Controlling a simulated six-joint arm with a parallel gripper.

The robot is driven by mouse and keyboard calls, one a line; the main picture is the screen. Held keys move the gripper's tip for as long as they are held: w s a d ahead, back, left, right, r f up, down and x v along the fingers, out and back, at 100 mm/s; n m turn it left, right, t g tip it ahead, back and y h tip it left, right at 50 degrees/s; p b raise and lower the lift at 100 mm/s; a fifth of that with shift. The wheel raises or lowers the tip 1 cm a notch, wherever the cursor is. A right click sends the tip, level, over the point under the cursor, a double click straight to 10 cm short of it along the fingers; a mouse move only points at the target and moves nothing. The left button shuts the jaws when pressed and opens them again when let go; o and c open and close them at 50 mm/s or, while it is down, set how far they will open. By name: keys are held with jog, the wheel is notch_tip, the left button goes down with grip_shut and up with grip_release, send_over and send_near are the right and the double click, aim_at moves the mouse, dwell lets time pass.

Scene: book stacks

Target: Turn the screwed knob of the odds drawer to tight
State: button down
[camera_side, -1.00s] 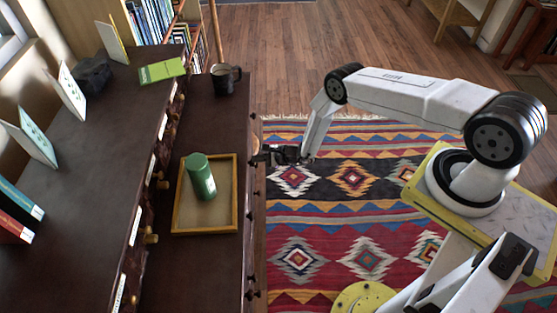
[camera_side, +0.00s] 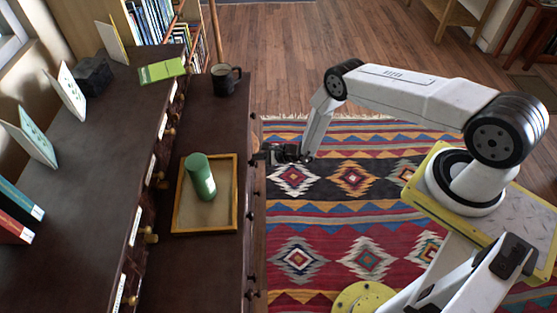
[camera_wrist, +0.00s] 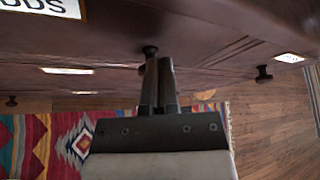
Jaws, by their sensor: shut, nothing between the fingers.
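My gripper (camera_side: 262,156) is at the front of the dark drawer cabinet (camera_side: 221,113), on its right side in the side view. In the wrist view my gripper (camera_wrist: 159,62) has its two fingers together and empty. A dark round knob (camera_wrist: 150,50) is right at the fingertips; I cannot tell whether they touch it.
Other dark knobs (camera_wrist: 263,73) stick out along the front. On the cabinet are a wooden tray (camera_side: 235,190), a green cylinder (camera_side: 200,177) leaning in it and a dark mug (camera_side: 222,80). A patterned rug (camera_side: 350,215) lies on the open floor.

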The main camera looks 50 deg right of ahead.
jog(key=s+d, duration=0.4)
jog(key=shift+s, duration=0.15)
dwell(0.7)
jog(key=shift+d, duration=0.1)
jog(key=shift+s+a+f, duration=0.25)
jog(key=shift+s+f, duration=0.1)
jog(key=shift+s, duration=0.2)
jog(key=shift+s+a+f, duration=0.2)
jog(key=shift+s+f, duration=0.15)
jog(key=shift+s, duration=0.2)
jog(key=w+a, duration=0.5)
